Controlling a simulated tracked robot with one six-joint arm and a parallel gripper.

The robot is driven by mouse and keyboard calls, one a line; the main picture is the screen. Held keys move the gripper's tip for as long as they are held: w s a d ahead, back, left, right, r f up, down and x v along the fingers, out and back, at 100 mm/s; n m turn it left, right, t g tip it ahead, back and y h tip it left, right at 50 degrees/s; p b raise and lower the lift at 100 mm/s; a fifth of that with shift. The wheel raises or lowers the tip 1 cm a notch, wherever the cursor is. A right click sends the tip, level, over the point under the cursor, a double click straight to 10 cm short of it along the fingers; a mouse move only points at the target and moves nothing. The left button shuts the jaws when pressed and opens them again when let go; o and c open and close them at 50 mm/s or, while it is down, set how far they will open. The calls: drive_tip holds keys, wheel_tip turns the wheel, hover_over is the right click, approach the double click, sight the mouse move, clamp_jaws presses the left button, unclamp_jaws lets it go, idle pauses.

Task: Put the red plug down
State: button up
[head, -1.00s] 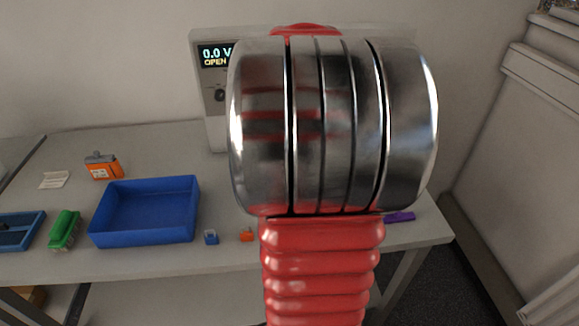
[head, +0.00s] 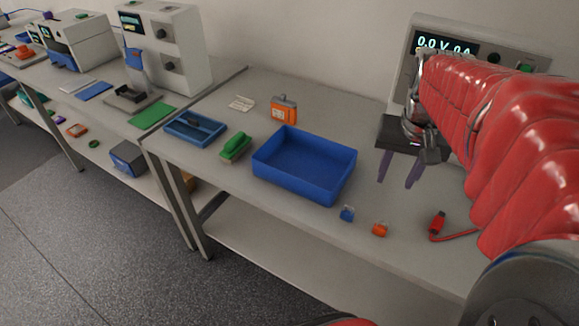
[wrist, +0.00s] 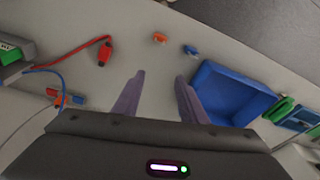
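The red plug (head: 437,222) lies on the bench top near its front edge, with its red lead running right behind my arm. In the wrist view the red plug (wrist: 104,53) lies on the bench to the left of my fingers, apart from them. My gripper (head: 400,182) is above the bench, between the blue tray and the plug. Its two purple fingers are spread with nothing between them, as the wrist view (wrist: 156,98) also shows.
A blue tray (head: 262,170) stands left of my gripper. A small blue piece (head: 347,213) and an orange piece (head: 380,229) lie near the front edge. The cycler (head: 410,62) stands behind. An orange battery (head: 284,108) and green brush-like item (head: 235,147) are farther left.

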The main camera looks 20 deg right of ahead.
drive_tip(key=s+a+n+t, duration=0.2)
drive_tip(key=a+n, duration=0.1)
drive_tip(key=a, duration=0.7)
drive_tip(key=s+a+n+t+y, duration=0.1)
drive_tip(key=a+n, duration=0.3)
drive_tip(key=a, duration=0.7)
drive_tip(key=shift+s+r+t, duration=0.25)
drive_tip(key=shift+s+t, duration=0.1)
drive_tip(key=shift+t, duration=0.05)
drive_tip(key=shift+s, duration=0.1)
